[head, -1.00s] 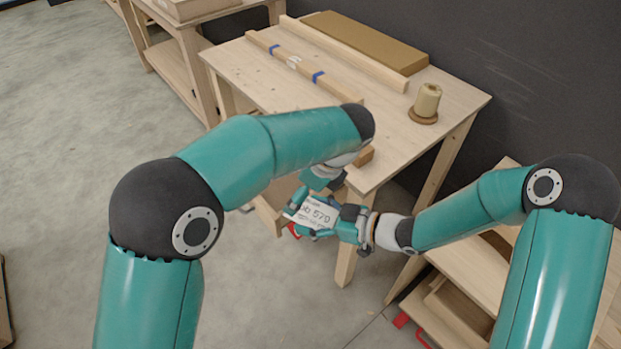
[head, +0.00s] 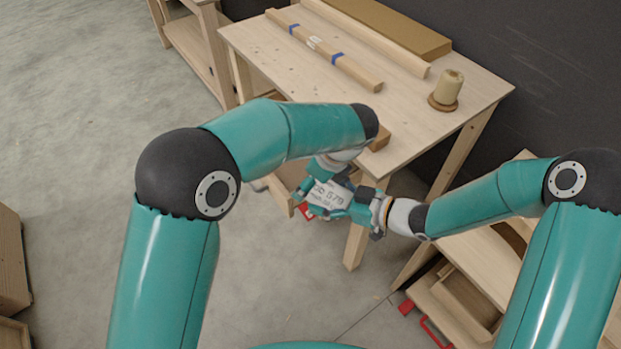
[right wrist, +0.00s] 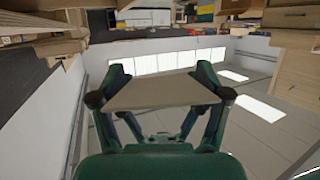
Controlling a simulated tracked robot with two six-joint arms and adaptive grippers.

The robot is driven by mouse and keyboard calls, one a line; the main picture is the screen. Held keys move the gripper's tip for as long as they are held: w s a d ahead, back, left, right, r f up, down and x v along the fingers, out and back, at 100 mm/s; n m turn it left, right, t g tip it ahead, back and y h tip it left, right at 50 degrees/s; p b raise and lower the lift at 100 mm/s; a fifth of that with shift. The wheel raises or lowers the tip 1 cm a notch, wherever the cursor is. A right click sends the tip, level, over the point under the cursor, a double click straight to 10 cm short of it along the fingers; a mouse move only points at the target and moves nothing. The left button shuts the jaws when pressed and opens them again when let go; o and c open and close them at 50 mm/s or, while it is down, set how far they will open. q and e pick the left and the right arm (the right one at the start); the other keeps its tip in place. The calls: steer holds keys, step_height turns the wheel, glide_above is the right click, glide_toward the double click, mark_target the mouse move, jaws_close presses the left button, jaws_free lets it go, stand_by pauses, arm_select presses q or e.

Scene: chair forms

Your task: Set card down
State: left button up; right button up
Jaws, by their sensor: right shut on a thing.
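A white card (head: 327,196) with black print, including the digits 579, is held in the air in front of the workbench's near corner. My right gripper (head: 338,204) is shut on it, reaching in from the right. In the right wrist view the card (right wrist: 160,93) shows as a plain grey-beige sheet between the two fingers of the right gripper (right wrist: 161,98). My left gripper (head: 318,182) hangs below its wrist, right beside the card. It is partly hidden, and I cannot tell whether it touches the card.
The wooden workbench (head: 420,125) holds a blue-taped strip (head: 325,52), a long board (head: 370,38), a brown slab (head: 395,25) and a spool (head: 448,88). Bare benchtop lies between strip and spool. A lower wooden unit (head: 470,265) stands at the right. Grey floor is open at left.

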steer(key=o, duration=0.7)
steer(key=shift+s+a, duration=0.2)
steer(key=shift+s, duration=0.05)
steer(key=shift+o, duration=0.2)
steer(key=shift+d, duration=0.15)
